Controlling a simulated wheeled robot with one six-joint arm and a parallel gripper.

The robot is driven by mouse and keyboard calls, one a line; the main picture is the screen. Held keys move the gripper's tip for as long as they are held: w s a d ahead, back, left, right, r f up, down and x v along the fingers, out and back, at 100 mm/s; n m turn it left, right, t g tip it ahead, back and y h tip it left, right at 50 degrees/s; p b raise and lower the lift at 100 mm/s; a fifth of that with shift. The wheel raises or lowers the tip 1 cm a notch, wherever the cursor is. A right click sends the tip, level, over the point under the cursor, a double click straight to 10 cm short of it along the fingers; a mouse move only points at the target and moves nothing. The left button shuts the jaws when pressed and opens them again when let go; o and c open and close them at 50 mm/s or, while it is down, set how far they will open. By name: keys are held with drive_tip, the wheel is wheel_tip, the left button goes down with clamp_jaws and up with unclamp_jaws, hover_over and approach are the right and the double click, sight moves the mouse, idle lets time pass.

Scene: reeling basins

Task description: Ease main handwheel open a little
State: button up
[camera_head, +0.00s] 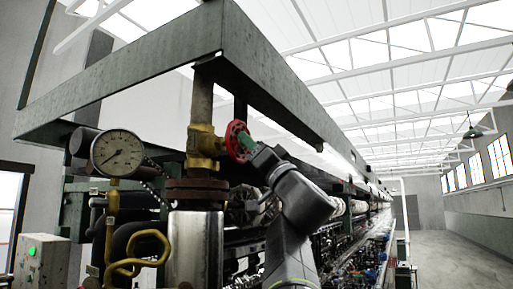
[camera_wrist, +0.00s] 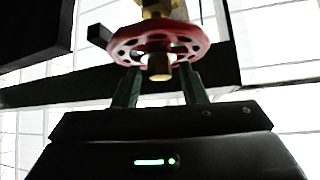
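The red main handwheel (camera_head: 238,141) sits on the right side of a brass valve body (camera_head: 205,143) on a vertical pipe. My gripper (camera_head: 250,143) reaches it from the right and below. In the wrist view the wheel (camera_wrist: 157,42) shows its holed rim and the brass stem end (camera_wrist: 159,68) at its centre. The two green fingers of my gripper (camera_wrist: 160,76) stand apart on either side of the stem end, with their tips at the wheel's near face. The wheel hides the tip ends, so I cannot tell whether they touch it.
A round pressure gauge (camera_head: 118,153) and curved brass pipes (camera_head: 140,255) stand left of the valve. A heavy green beam frame (camera_head: 120,75) runs overhead. Reeling machinery stretches back behind my arm. The aisle floor (camera_head: 450,243) at right is clear.

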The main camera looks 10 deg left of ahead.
drive_tip(key=c, duration=0.7)
drive_tip(key=shift+w+n+g+y, duration=0.1)
drive_tip(key=shift+n+g+y, duration=0.2)
drive_tip(key=shift+n+y, duration=0.15)
drive_tip(key=shift+w+d+r+n+g+y, duration=0.1)
drive_tip(key=shift+w+n+g+y, duration=0.15)
drive_tip(key=shift+n+g, duration=3.45)
drive_tip(key=shift+w+d+n+g+y, duration=0.15)
drive_tip(key=shift+w+n+g+y, duration=0.1)
drive_tip(key=shift+n+g, duration=3.45)
drive_tip(key=shift+w+d+r+n+g+y, duration=0.1)
drive_tip(key=shift+w+n+g+y, duration=0.15)
drive_tip(key=shift+n+g, duration=3.45)
drive_tip(key=shift+n+t+h, duration=0.3)
drive_tip(key=shift+n+t, duration=0.2)
drive_tip(key=shift+n, duration=0.75)
